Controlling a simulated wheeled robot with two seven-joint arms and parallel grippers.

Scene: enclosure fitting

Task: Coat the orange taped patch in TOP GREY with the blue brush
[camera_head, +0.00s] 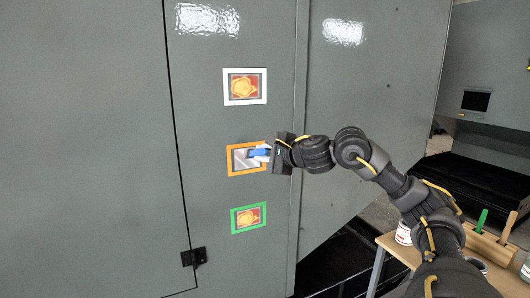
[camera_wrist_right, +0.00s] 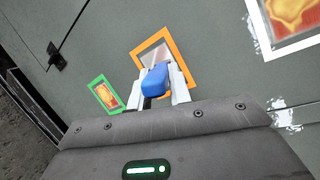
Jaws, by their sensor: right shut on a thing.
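The orange taped patch (camera_head: 240,164) is the middle of three taped squares on the grey cabinet door. The part of it that shows inside the tape looks grey with lighter streaks, without the rust seen in the other two squares. It also shows in the right wrist view (camera_wrist_right: 152,52). My right gripper (camera_head: 266,152) is shut on the blue brush (camera_head: 259,153) in front of the patch's right side. The blue handle (camera_wrist_right: 155,80) sits between the fingers in the wrist view. The bristles and any contact with the patch are hard to make out. My left gripper is out of view.
A white-taped rusty patch (camera_head: 245,87) is above and a green-taped rusty patch (camera_head: 249,217) below. A wooden table (camera_head: 392,245) at lower right bears a paint can (camera_head: 404,233) and a green-handled brush (camera_head: 481,221). A black hinge (camera_head: 194,257) is at lower left.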

